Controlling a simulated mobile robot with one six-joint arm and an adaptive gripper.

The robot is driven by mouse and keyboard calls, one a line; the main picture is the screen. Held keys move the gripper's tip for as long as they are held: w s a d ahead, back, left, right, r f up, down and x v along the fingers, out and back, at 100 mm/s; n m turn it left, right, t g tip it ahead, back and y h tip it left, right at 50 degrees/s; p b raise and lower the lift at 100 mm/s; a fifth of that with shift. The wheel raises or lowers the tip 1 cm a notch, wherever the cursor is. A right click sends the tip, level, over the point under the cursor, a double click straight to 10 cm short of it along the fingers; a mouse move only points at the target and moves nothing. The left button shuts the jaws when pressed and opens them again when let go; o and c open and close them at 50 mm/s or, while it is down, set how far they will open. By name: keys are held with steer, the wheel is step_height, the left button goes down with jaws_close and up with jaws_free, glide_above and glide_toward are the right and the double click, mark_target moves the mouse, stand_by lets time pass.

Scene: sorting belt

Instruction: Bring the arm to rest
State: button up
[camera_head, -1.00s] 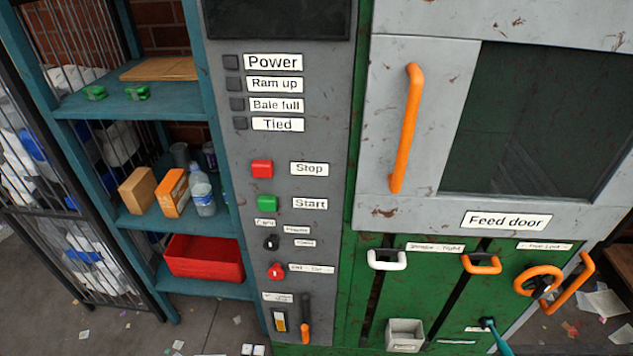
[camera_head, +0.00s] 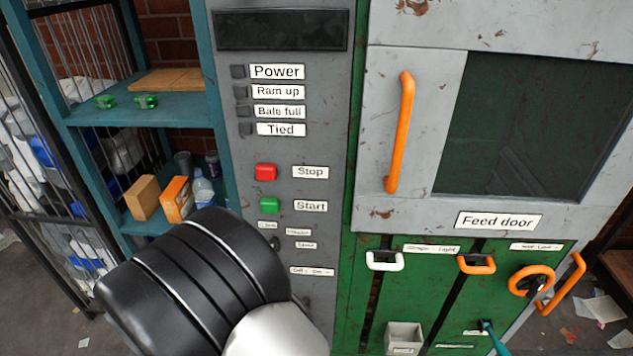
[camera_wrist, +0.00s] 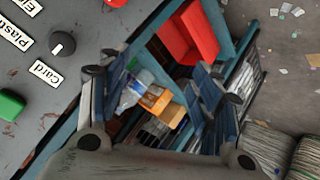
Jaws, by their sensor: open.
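My gripper (camera_wrist: 163,88) shows in the wrist view with its two fingers spread wide and nothing held between them. Behind the gap I see the shelf unit's contents, lying farther off. The head view does not show the gripper. There, my black and white arm covers the lower left, in front of the control panel's lower part and part of the shelves.
The grey control panel (camera_head: 290,30) has a red Stop button (camera_head: 265,172) and a green Start button (camera_head: 268,204). A teal shelf unit (camera_head: 170,107) stands left of it. The feed door (camera_head: 400,212) with its orange handle (camera_head: 400,130) is at the right. A red bin (camera_wrist: 187,32) shows in the wrist view.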

steer(key=w+d+r+m+g+y, duration=0.2)
steer(key=d+r, duration=0.3)
steer(key=r, duration=0.7)
steer(key=s+d+r+m+g, duration=0.15)
steer(key=s+d+r, duration=0.25)
steer(key=d+r, duration=0.55)
steer(key=s+d+r+m+g+h, duration=0.2)
steer(key=s+d+m, duration=0.3)
steer(key=s+d, duration=1.3)
steer(key=d+h, duration=0.1)
steer(key=d, duration=0.1)
steer(key=shift+s+d+r, duration=0.25)
steer(key=shift+d+r, duration=0.05)
steer(key=shift+c, duration=0.3)
